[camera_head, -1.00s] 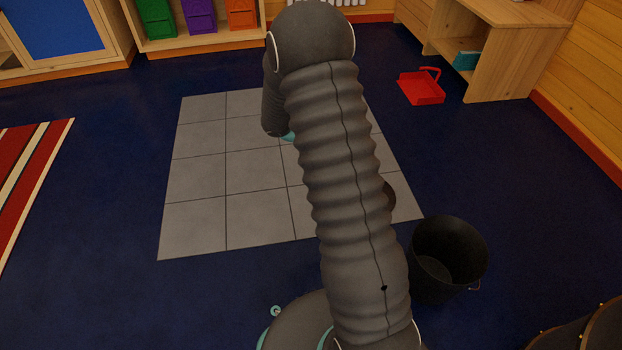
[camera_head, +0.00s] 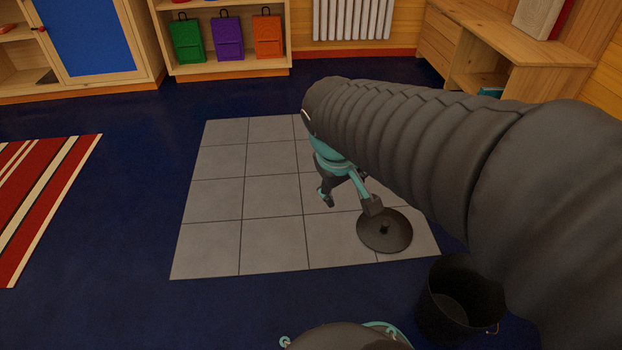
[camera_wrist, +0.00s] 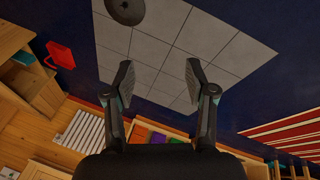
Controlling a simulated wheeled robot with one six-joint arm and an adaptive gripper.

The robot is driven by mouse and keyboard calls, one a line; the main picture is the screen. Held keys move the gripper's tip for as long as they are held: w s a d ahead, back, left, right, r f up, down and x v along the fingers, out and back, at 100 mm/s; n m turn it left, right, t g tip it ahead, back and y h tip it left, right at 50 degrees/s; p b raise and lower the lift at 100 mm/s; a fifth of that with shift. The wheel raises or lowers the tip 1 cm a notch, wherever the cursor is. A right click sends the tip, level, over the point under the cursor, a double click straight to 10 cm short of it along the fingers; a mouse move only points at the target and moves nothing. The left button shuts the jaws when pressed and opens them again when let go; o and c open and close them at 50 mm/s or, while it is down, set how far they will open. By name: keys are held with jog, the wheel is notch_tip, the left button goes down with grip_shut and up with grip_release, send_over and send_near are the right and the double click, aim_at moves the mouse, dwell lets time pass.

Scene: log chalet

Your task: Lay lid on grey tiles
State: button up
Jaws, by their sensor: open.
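The lid (camera_head: 385,232), a dark round disc with a small knob, lies flat on the grey tiles (camera_head: 215,205) near their front right corner. In the wrist view the lid (camera_wrist: 125,10) shows at the top edge, on the tiles (camera_wrist: 170,45). My gripper (camera_head: 347,200) is open and empty, with its fingers spread. It is above the tiles beside the lid. In the head view one finger overlaps the lid's upper edge; I cannot tell whether it touches. In the wrist view the gripper (camera_wrist: 159,75) has a clear gap between its fingers and is apart from the lid.
A black bucket (camera_head: 450,310) stands on the blue floor just in front of the tiles, partly behind my arm. A striped rug (camera_head: 45,190) lies at the left. Shelves with bags (camera_head: 228,38) and a radiator (camera_head: 352,18) line the back. A red dustpan (camera_wrist: 60,55) shows in the wrist view.

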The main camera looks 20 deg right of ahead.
jog(key=s+a+r+m+t+y, duration=0.1)
jog(key=s+a+r+t+y, duration=0.1)
jog(key=s+a, duration=0.3)
jog(key=shift+s+a+r+m+t+y, duration=0.3)
jog(key=shift+s+m+t+y, duration=0.1)
jog(key=shift+s, duration=0.5)
